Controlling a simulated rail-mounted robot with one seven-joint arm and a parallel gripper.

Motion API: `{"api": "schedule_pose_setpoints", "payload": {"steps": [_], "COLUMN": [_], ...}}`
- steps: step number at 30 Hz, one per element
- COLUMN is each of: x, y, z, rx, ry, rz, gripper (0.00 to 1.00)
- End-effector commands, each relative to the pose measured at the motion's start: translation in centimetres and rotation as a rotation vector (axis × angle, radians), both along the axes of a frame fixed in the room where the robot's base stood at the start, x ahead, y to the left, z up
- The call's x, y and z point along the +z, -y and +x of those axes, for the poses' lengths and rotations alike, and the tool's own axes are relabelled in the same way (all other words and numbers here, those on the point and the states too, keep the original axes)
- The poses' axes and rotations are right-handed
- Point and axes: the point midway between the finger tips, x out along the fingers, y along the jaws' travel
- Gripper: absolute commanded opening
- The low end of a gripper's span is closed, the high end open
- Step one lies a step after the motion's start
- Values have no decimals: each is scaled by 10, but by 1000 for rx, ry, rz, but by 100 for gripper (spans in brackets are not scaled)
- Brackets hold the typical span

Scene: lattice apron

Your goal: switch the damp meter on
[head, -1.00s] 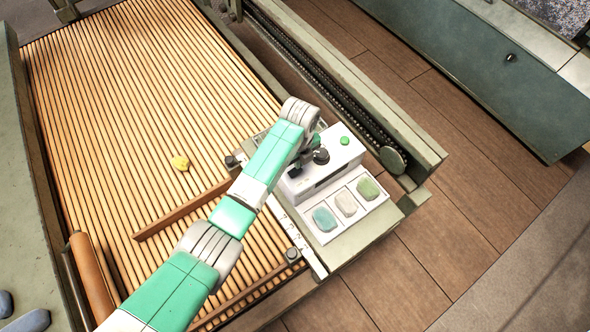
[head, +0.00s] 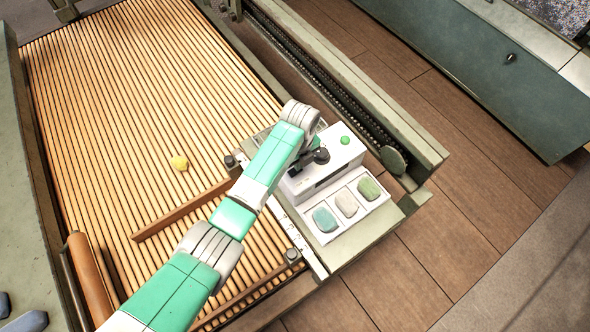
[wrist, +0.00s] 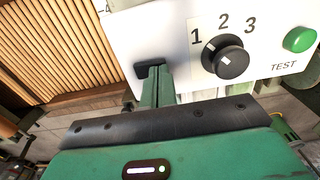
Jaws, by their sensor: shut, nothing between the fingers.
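The damp meter (head: 333,166) is a white box on the end of the apron frame. Its panel also shows in the wrist view (wrist: 120,45), with a black round knob (wrist: 230,65) by the numbers 1, 2 and 3. White marks on the knob lie toward the 1. A green button (wrist: 299,39) sits right of the knob, above the word TEST; it also shows in the head view (head: 345,140). My gripper (wrist: 152,70) is shut and empty, its dark tips over the panel left of the knob.
A tray (head: 330,237) with a blue, a white and a green block adjoins the meter. A yellow lump (head: 180,163) and a wooden bar (head: 180,211) lie on the slatted apron (head: 110,130). A chain rail (head: 320,75) runs behind the meter.

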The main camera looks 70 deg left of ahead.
Motion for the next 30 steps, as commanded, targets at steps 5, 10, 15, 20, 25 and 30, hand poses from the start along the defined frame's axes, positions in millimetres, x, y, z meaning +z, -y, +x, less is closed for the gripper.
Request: {"api": "schedule_pose_setpoints", "payload": {"steps": [5,10,15,20,25,30], "x": [-3,-2,12,28,43,59], "y": [0,0,0,0,0,0], "z": [0,0,0,0,0,0], "rx": [0,0,0,0,0,-1], "ry": [0,-1,0,0,0,0], "rz": [0,0,0,0,0,0], "gripper": [0,0,0,0,0,0]}}
